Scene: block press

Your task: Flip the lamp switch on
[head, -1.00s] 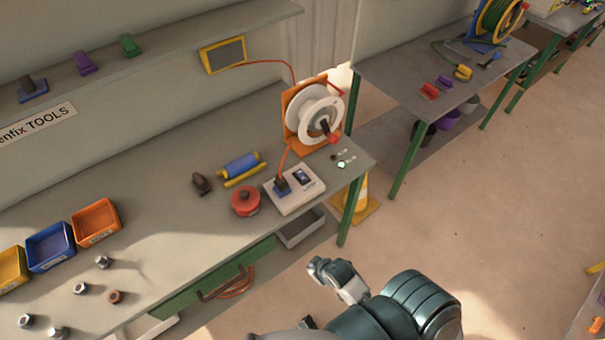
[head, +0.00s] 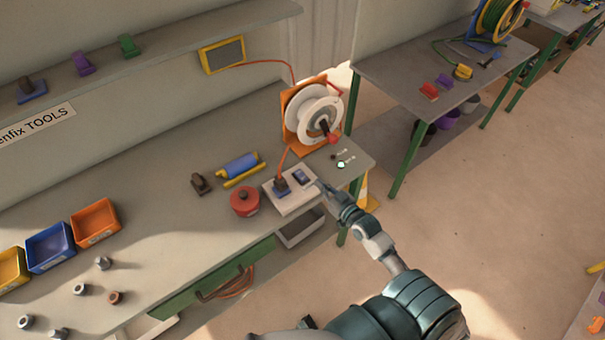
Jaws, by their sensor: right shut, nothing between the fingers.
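A white switch box (head: 287,204) sits near the right front edge of the workbench. A dark rocker switch (head: 301,176) is on its right part, and a blue plug (head: 281,187) with an orange cable is on its left part. My right gripper (head: 321,187) is shut and empty, its tip just right of the box's switch; I cannot tell whether it touches. A dark lamp panel (head: 224,55) in a yellow frame hangs on the wall, looking unlit. My left gripper is not in view.
An orange cable reel (head: 292,130) stands behind the box. A red round container (head: 245,202) and a blue roll (head: 240,165) lie left of it. Small bins (head: 97,221) and several nuts are further left. An open drawer (head: 300,230) hangs below the edge.

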